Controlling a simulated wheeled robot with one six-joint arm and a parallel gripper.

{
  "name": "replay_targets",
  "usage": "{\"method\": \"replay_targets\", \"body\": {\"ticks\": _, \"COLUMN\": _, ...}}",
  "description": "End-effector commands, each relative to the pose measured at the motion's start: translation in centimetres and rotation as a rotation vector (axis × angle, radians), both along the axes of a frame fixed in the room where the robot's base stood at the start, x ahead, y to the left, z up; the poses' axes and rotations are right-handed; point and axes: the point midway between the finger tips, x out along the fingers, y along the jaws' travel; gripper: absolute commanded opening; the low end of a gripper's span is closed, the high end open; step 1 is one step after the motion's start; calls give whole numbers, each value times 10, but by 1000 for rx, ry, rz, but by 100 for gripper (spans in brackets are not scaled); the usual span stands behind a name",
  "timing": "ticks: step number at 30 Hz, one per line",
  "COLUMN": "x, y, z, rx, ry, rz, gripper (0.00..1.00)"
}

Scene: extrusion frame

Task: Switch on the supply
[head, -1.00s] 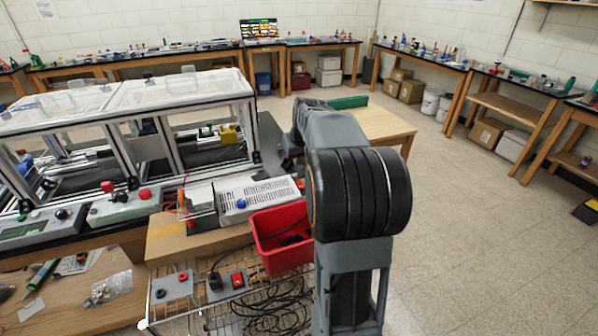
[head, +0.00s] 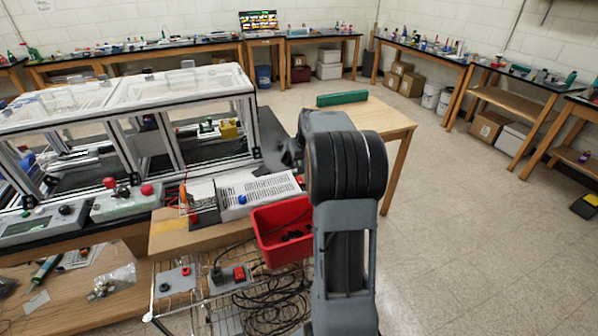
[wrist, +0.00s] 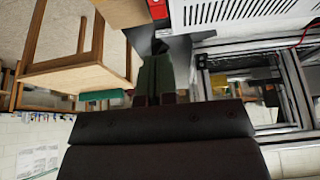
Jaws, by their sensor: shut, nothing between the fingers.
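The supply looks to be the white slotted metal box (head: 258,190) on the cardboard-coloured surface, left of my arm in the head view. A blue knob (head: 242,199) shows on it, and a small red part (head: 299,180) shows at its right end. In the wrist view the slotted white casing (wrist: 240,12) is at the top right, and a red part (wrist: 157,8) is at the top, beyond my fingers. My gripper (wrist: 157,58) is shut and empty, apart from the casing. In the head view its fingers are mostly hidden by my arm.
A red bin (head: 265,236) stands beside the supply. A wire cart below it holds black cables (head: 275,297) and a red switch on a plate (head: 238,273). A framed clear enclosure (head: 252,95) stands behind left. A wooden table (head: 385,118) stands behind my arm. Floor at right is open.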

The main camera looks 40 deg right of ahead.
Motion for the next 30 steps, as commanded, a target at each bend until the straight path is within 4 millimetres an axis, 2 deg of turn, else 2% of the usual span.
{"method": "replay_targets", "body": {"ticks": 6, "x": 15, "y": -4, "z": -36, "rx": 2, "ry": 3, "rz": 0, "gripper": 0}}
{"method": "replay_targets", "body": {"ticks": 13, "x": 22, "y": -6, "z": -63, "rx": 1, "ry": 3, "rz": 0, "gripper": 0}}
{"method": "replay_targets", "body": {"ticks": 19, "x": 26, "y": -7, "z": -75, "rx": 1, "ry": 1, "rz": -1, "gripper": 0}}
{"method": "replay_targets", "body": {"ticks": 30, "x": 26, "y": -7, "z": -77, "rx": -1, "ry": 0, "rz": 0, "gripper": 0}}
